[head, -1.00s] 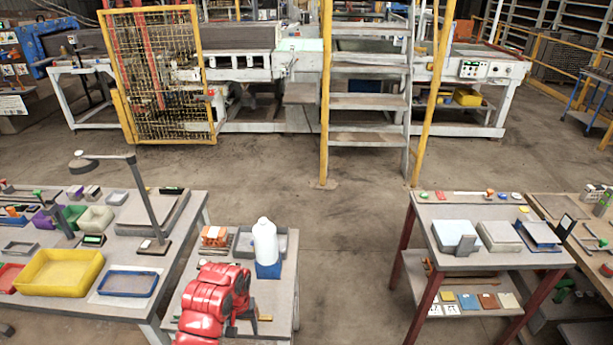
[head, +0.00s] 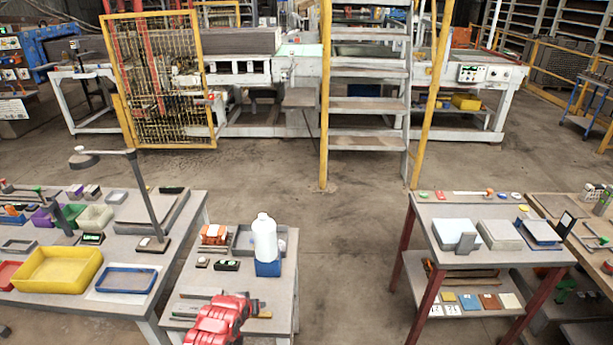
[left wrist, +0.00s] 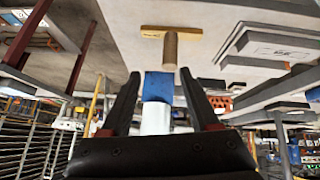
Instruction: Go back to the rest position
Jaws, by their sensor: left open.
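My left gripper (left wrist: 159,73) is open in the left wrist view, with its two dark fingers apart and nothing held between them. Beyond the fingers, the blue block (left wrist: 158,86) and white bottle (left wrist: 156,120) show upside down, apart from the gripper. In the head view my red left arm (head: 218,322) is at the bottom edge, over the front of the small middle table (head: 285,300); its fingers cannot be made out there. The orange hollow brick (head: 214,233) rests at the back of that table and also shows in the left wrist view (left wrist: 220,102). My right gripper is not in view.
The white bottle (head: 264,238) and blue block (head: 268,268) stand by a grey tray (head: 243,239). Left and right tables flank the middle one. Floor (head: 350,260) between tables is clear.

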